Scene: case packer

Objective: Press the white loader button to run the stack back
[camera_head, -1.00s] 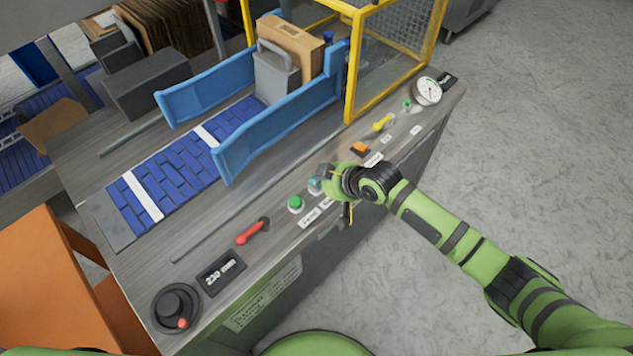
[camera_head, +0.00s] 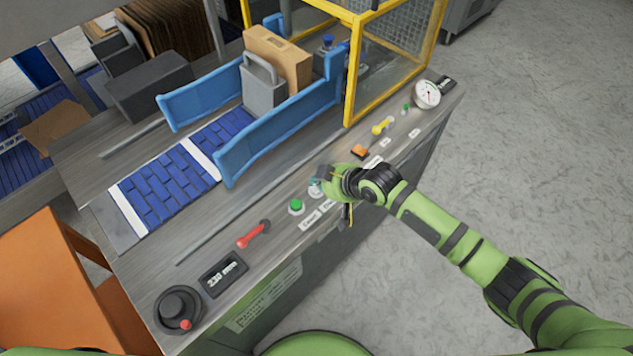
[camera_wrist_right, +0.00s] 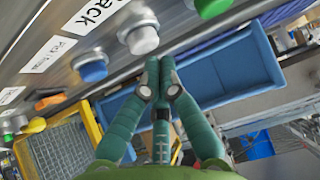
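The white loader button (camera_wrist_right: 143,40) shows in the right wrist view beside a label ending in "ack". In the head view the button (camera_head: 315,189) is partly hidden by my right gripper (camera_head: 323,173). In the right wrist view the fingertips of my right gripper (camera_wrist_right: 159,64) are together and empty, right by the button; I cannot tell whether they touch it. The brown carton stack (camera_head: 279,58) stands upright in the loader between blue side guides (camera_head: 280,130), behind a grey handled block (camera_head: 263,88). My left gripper is not in view.
A green button (camera_head: 296,206) and red lever (camera_head: 253,235) lie left of the gripper. A blue button (camera_wrist_right: 93,68) is beside the white one. An orange switch (camera_head: 360,151), yellow lever (camera_head: 382,125) and yellow guard frame (camera_head: 352,75) are to the right. Open floor lies at right.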

